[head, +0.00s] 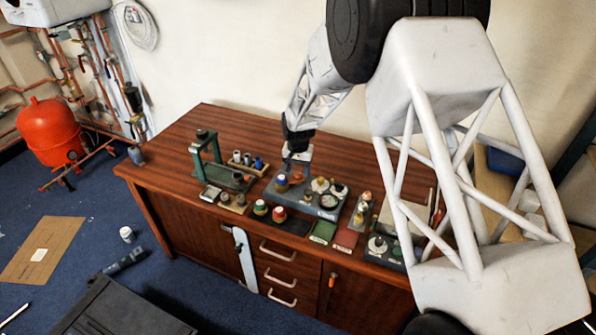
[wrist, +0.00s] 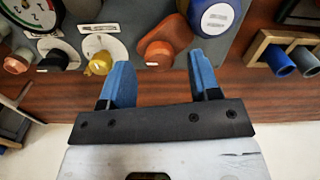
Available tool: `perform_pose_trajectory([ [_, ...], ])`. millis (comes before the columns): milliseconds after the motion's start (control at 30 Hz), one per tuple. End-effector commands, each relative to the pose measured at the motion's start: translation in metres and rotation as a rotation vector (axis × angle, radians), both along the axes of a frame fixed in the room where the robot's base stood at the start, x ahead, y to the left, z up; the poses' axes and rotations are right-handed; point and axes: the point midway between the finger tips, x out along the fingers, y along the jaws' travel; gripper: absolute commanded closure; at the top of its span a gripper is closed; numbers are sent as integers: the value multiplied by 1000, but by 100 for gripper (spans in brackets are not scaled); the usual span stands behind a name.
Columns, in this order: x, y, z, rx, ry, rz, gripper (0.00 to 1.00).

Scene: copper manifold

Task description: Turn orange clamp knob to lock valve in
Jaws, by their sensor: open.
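The orange clamp knob (wrist: 166,40) sits on a grey fixture plate (wrist: 140,12) in the wrist view, just ahead of my fingertips. My gripper (wrist: 159,68) is open, its two blue fingers apart, with the knob in the gap seen between them. I cannot tell whether the fingertips have reached the knob's depth. A blue cylinder (wrist: 216,16) with a white label, possibly the valve, stands right of the knob. In the head view my gripper (head: 298,147) is over the back of the grey fixture (head: 312,200), and it hides the knob's details.
A yellow knob (wrist: 98,62), a black knob (wrist: 60,54) and a gauge (wrist: 40,14) are left of the orange knob. A wooden rack (wrist: 270,48) holds cylinders to the right. In the head view, a green press (head: 208,158) stands left on the wooden bench (head: 165,150).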

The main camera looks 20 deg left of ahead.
Motion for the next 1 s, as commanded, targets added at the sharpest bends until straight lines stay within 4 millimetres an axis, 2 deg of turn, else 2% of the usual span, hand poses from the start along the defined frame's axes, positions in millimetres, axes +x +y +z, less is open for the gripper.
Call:
perform_pose_trajectory([
  [300,0,0,40,1,-2,0,43],
  [500,0,0,59,1,-2,0,43],
  [1000,0,0,65,0,-1,0,43],
])
